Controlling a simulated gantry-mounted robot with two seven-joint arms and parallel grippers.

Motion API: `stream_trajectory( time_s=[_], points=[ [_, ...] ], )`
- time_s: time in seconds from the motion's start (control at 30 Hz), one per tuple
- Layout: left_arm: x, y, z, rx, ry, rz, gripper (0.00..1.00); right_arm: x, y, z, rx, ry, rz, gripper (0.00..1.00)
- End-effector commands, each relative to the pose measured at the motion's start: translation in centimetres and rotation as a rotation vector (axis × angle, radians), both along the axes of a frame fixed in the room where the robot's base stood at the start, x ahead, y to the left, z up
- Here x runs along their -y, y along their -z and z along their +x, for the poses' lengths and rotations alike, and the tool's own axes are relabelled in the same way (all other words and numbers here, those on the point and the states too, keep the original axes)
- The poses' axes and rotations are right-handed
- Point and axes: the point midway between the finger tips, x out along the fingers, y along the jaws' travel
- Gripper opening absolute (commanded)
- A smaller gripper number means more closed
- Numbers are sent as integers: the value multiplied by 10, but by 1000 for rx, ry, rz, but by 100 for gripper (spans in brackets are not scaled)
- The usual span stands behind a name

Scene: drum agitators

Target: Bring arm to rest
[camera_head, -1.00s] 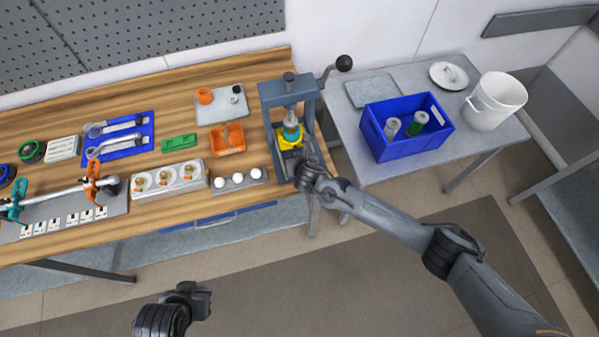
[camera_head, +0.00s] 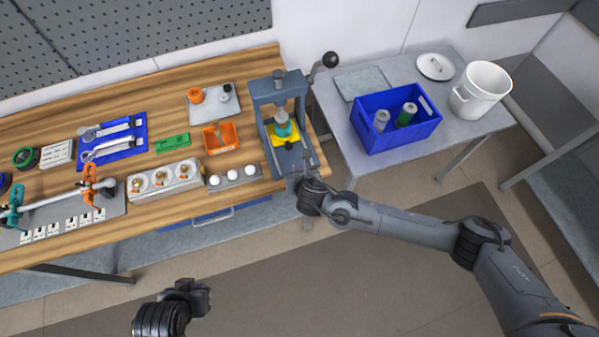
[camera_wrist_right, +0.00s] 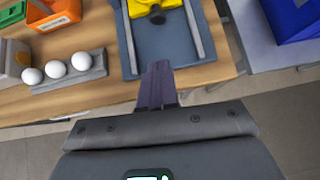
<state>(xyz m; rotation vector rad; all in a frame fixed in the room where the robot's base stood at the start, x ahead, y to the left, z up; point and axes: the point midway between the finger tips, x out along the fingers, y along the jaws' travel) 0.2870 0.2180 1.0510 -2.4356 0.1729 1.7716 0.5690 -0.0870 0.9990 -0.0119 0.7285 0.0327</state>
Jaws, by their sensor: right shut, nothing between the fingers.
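My right gripper (camera_head: 304,160) is just in front of the blue-grey press (camera_head: 285,158) at the right end of the wooden bench. In the right wrist view my right gripper (camera_wrist_right: 158,72) is shut and empty, its fingers over the front of the press base. My left gripper (camera_head: 197,297) hangs low over the floor at the bottom of the head view. Its jaws are too small and dark to judge.
A blue crate (camera_head: 395,140) with two cylinders and a white bucket (camera_head: 482,90) stand on the grey side table (camera_head: 345,92). White balls in a grey holder (camera_head: 235,176) lie left of the press. Open floor (camera_head: 330,265) lies in front of the bench.

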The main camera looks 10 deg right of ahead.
Motion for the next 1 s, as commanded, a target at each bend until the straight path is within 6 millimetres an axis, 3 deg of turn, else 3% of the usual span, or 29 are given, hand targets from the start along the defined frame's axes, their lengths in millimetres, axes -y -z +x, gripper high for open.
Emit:
stream_trajectory(
  time_s=[0.3, 0.47, 0.57, 0.63, 0.73, 0.9, 1.0],
  points=[
    [0, 2, 0, 0, 0, 0, 0, 0, -17, -19, 0, -1, 1, 0],
    [0, 2, 0, -1, 0, 0, 0, 0, -2, -36, -33, -2, 2, 0],
    [0, 2, 0, -1, 0, 0, 0, -7, 23, -62, -89, -6, 12, 0],
    [0, 2, 0, -1, 0, 0, 0, -16, 47, -90, -150, 1, 38, 0],
    [0, 2, 0, -1, 0, 0, 0, -38, 66, -133, -239, 28, 127, 0],
    [0, 2, -1, -2, 1, 1, 0, -68, 64, -194, -378, 152, 341, 0],
    [0, 2, -1, -2, 1, 2, 0, -67, 52, -219, -455, 331, 504, 0]
  ],
)
